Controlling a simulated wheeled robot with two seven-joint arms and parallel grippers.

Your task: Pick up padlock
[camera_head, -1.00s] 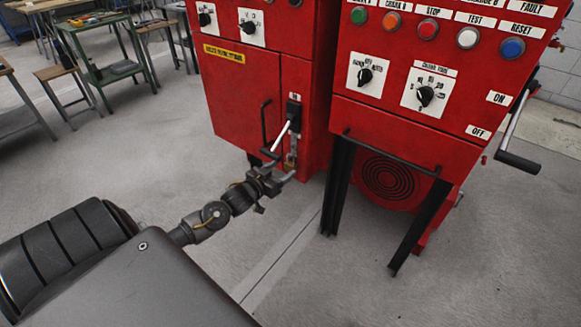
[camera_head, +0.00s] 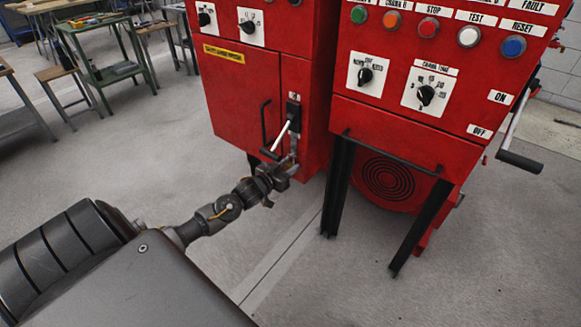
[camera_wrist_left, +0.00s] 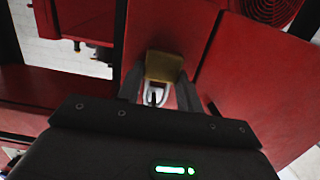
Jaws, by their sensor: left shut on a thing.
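The padlock (camera_wrist_left: 164,66) has a brass-yellow body and a pale metal shackle, and shows between the fingers in the left wrist view. My left gripper (camera_wrist_left: 158,82) is shut on it. In the head view my left gripper (camera_head: 283,172) is at the lower right edge of the left red cabinet, just below the lever switch (camera_head: 286,132). There the padlock is mostly hidden by the fingers. I cannot tell whether its shackle still touches the cabinet's hasp. My right gripper is not in view.
The left red cabinet (camera_head: 238,100) has a black door handle (camera_head: 264,124) close above the gripper. The right red panel (camera_head: 400,130) stands on black legs (camera_head: 338,185) to the right, with a crank handle (camera_head: 519,162) at its side. The grey floor in front is clear.

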